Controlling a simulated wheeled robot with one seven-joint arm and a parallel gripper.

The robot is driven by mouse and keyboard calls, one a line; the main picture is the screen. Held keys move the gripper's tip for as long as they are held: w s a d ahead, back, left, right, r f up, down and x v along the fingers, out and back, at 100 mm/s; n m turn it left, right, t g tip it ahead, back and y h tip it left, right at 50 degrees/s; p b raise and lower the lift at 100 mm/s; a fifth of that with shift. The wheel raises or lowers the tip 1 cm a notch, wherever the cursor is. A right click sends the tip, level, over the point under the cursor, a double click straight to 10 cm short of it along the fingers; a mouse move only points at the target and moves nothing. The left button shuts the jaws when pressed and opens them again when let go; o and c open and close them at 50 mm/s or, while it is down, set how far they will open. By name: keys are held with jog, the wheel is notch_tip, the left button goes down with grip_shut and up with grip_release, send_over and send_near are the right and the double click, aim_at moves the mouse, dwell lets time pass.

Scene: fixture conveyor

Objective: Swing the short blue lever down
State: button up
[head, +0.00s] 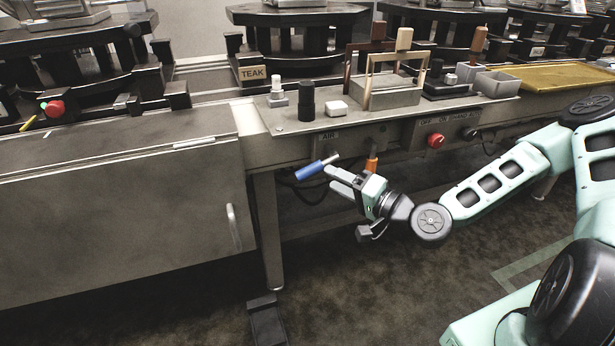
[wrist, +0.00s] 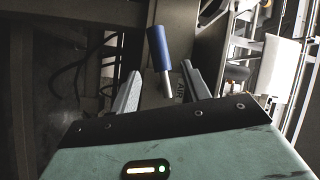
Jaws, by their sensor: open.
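The short blue lever (head: 312,168) sticks out from the front of the conveyor bench, below the AIR label. It has a blue sleeve on a bare metal rod and slants down to the left in the head view. My gripper (head: 335,178) is open, its fingers close to the lever on its right side. In the wrist view the blue lever (wrist: 160,50) stands beyond the fingertips, its metal rod reaching down into the gap between the fingers of my gripper (wrist: 160,80). I cannot tell whether a finger touches it.
An orange-handled lever (head: 371,163) hangs just right of my gripper. A red button (head: 435,141) sits further right on the bench front. A grey cabinet (head: 120,215) with a vertical handle stands to the left. Below the bench is open floor beside a leg (head: 268,230).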

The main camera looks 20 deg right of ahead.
aim_at(316, 163)
jog(key=b+x, duration=0.1)
jog(key=x, duration=0.8)
grip_shut()
